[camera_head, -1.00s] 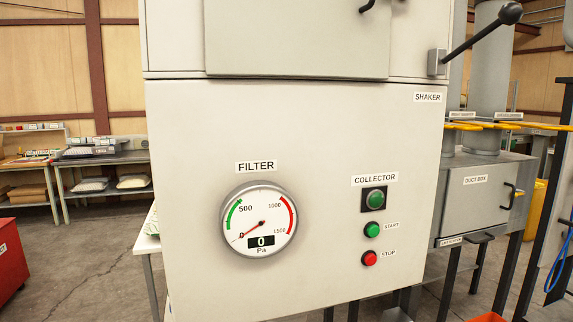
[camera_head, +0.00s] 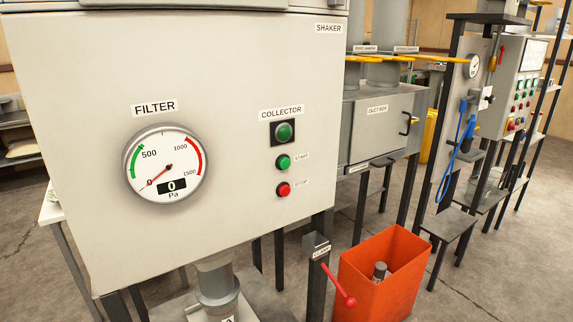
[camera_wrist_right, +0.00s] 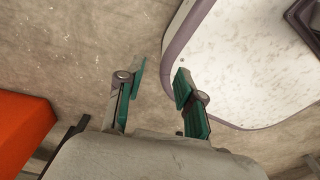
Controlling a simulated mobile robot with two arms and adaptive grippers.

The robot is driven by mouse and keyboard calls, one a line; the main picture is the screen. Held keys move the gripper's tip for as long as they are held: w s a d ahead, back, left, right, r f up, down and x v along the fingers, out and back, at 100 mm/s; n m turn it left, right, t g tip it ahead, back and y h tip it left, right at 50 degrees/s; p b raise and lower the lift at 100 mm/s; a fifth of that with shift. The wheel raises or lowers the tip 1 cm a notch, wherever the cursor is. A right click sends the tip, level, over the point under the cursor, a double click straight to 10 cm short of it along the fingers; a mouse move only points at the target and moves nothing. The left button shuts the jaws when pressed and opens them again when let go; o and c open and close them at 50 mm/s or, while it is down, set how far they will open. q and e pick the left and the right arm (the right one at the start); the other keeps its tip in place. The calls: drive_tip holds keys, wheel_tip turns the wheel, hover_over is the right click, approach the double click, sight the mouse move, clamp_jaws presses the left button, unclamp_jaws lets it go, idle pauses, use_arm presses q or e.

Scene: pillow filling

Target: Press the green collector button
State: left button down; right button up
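The light grey collector cabinet (camera_head: 85,120) fills the left of the head view. Below its COLLECTOR label (camera_head: 281,113) a round green light or button (camera_head: 284,132) sits on a black square plate. Under it are a smaller green button (camera_head: 283,162) marked START and a red button (camera_head: 284,190) marked STOP. My right gripper (camera_wrist_right: 160,88) is open and empty in the right wrist view, above a grey floor. No gripper shows in the head view, so neither is seen at the buttons. My left gripper is out of view.
The filter gauge (camera_head: 165,166) reads 0 Pa. An orange bin (camera_head: 382,279) and a red-handled lever (camera_head: 339,286) labelled CLAMP stand below the cabinet at right. The duct box (camera_head: 379,124) and a control panel (camera_head: 522,90) lie beyond. An orange surface (camera_wrist_right: 20,125) shows in the wrist view.

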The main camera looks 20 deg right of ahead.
clamp_jaws()
drive_tip(key=shift+a, duration=0.25)
idle(0.8)
